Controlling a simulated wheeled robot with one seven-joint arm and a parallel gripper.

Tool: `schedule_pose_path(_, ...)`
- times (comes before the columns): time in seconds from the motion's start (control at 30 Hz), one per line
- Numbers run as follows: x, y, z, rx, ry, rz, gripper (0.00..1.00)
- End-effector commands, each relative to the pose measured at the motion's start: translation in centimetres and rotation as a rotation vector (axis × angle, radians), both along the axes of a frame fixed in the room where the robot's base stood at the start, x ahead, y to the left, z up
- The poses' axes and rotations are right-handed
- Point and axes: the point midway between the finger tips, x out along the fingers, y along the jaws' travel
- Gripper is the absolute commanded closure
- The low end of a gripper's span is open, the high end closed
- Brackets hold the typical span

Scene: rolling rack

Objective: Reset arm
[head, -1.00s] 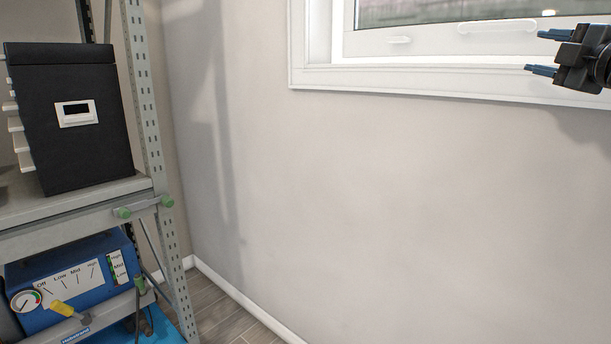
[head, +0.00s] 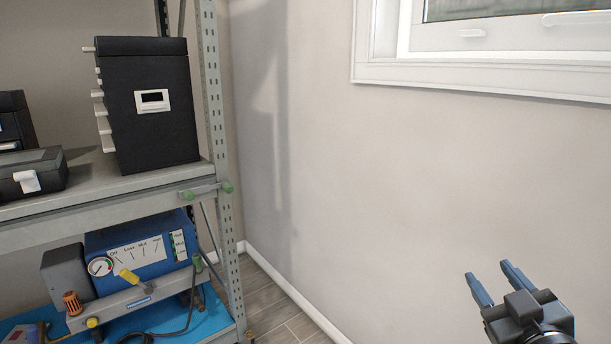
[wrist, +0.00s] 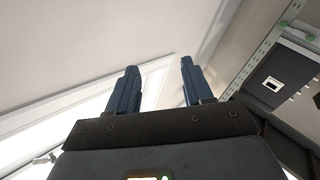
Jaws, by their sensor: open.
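My gripper (head: 490,279) is at the lower right of the head view, in front of the bare wall. Its two blue fingers are apart and nothing is between them. It also shows in the wrist view (wrist: 158,82), with the fingers spread and the wall and window frame beyond. The gripper touches nothing that I can see. Most of the arm behind it is out of the picture.
A grey metal rack (head: 216,150) stands at left. Its upper shelf holds a black box file (head: 150,130) and a dark case (head: 30,178). A blue device with a gauge (head: 138,250) sits below. A window (head: 470,70) is at upper right. Space between rack and gripper is clear.

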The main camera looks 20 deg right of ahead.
Motion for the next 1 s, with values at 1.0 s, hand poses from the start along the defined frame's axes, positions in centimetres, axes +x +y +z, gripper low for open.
schedule_pose_path(1.0,-30.9,17.7,-9.1,0.464,0.214,0.233,0.49)
